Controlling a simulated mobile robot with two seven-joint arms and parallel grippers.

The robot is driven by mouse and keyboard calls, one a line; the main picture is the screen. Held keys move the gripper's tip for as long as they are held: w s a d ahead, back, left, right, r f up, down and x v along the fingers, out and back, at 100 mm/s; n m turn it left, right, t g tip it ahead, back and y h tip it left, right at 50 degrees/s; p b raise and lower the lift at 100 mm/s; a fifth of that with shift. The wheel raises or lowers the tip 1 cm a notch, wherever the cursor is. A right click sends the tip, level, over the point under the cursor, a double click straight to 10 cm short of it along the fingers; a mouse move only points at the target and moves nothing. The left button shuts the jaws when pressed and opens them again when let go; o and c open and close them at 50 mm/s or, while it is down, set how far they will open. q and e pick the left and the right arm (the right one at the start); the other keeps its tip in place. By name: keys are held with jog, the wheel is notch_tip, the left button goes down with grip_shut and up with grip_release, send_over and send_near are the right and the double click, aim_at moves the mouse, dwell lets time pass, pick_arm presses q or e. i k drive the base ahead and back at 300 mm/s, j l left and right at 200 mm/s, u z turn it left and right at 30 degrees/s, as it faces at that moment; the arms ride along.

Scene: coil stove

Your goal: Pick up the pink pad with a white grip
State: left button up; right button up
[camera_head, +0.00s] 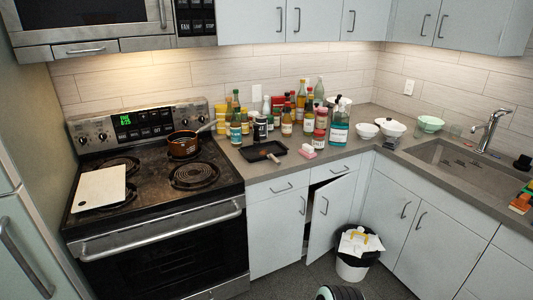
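The pink pad (307,154) with a white grip lies on the grey counter, right of a black tray and in front of the bottles. The pad is small in the picture; its white part is on top. Nothing touches it from above. Neither of my grippers can be made out in the head view.
A black tray (262,152) lies left of the pad. Many bottles and jars, including a teal-labelled bottle (339,132), crowd behind it. White bowls (366,130) stand to the right. A cabinet door (327,212) below stands ajar, beside a bin (353,268).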

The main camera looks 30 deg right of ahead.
aim_at(308, 151)
jog(key=z, duration=1.25)
jog(key=i, duration=0.25)
jog(key=l+z, duration=0.05)
